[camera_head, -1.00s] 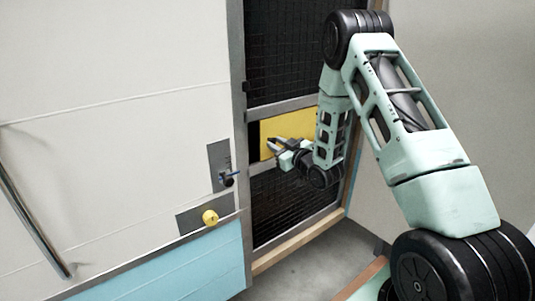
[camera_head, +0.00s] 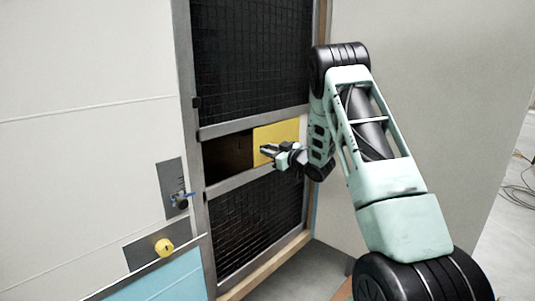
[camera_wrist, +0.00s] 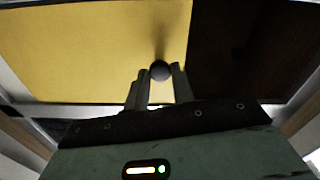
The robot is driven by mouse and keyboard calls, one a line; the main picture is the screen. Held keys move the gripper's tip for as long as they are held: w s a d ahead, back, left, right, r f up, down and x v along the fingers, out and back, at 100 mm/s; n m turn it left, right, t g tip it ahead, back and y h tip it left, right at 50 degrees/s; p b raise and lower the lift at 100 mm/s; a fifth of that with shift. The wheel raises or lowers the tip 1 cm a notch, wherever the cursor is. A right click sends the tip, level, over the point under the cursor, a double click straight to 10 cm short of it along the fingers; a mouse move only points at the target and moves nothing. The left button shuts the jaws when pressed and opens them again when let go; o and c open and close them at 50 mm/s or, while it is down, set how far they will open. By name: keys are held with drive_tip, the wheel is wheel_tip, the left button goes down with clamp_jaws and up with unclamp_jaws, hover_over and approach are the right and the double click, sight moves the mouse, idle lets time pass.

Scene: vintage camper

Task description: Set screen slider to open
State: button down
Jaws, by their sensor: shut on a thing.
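The screen slider is a yellow panel (camera_head: 285,131) in the middle band of the screen door. It covers the right part of that band, and a dark opening (camera_head: 226,158) shows to its left. In the wrist view the yellow panel (camera_wrist: 90,50) fills the left and a dark area fills the right. A round dark knob (camera_wrist: 160,70) sits on the panel near its edge. My gripper (camera_head: 265,151) is at the panel's lower left part. In the wrist view my gripper (camera_wrist: 161,78) has its fingers on both sides of the knob, shut on it.
Black mesh screens (camera_head: 250,60) fill the door above and below the band, inside a grey frame (camera_head: 187,100). A plain wall stands to the right.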

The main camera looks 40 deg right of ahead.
drive_tip(key=c, duration=1.2)
unclamp_jaws()
drive_tip(key=shift+o, duration=0.2)
drive_tip(key=shift+s, duration=0.15)
drive_tip(key=s+b, duration=0.5)
drive_tip(key=s, duration=1.2)
drive_tip(key=shift+d, duration=0.3)
